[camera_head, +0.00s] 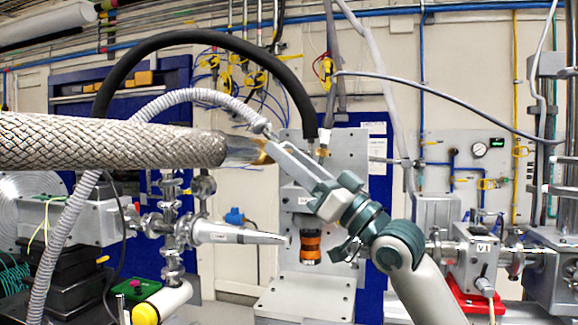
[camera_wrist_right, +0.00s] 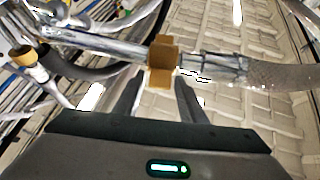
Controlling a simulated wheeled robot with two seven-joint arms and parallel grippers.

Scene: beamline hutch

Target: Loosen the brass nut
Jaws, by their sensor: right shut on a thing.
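The brass nut (camera_head: 264,153) sits at the right end of the thick braided metal hose (camera_head: 110,142), just past its smooth silver collar (camera_head: 240,150). In the right wrist view the nut (camera_wrist_right: 163,60) is a gold-brown block on a horizontal metal line, with the braid to its right. My right gripper (camera_head: 270,147) reaches in from the lower right in the head view and is shut on the nut. Its two fingers (camera_wrist_right: 159,84) meet the nut's near side in the wrist view. The fingers hide part of the nut. My left gripper is not in view.
A black hose (camera_head: 220,38) arches over the nut to a small brass fitting (camera_head: 322,151). A grey corrugated hose (camera_head: 190,97) runs close behind the braided one. A valve box (camera_head: 473,250) is at right.

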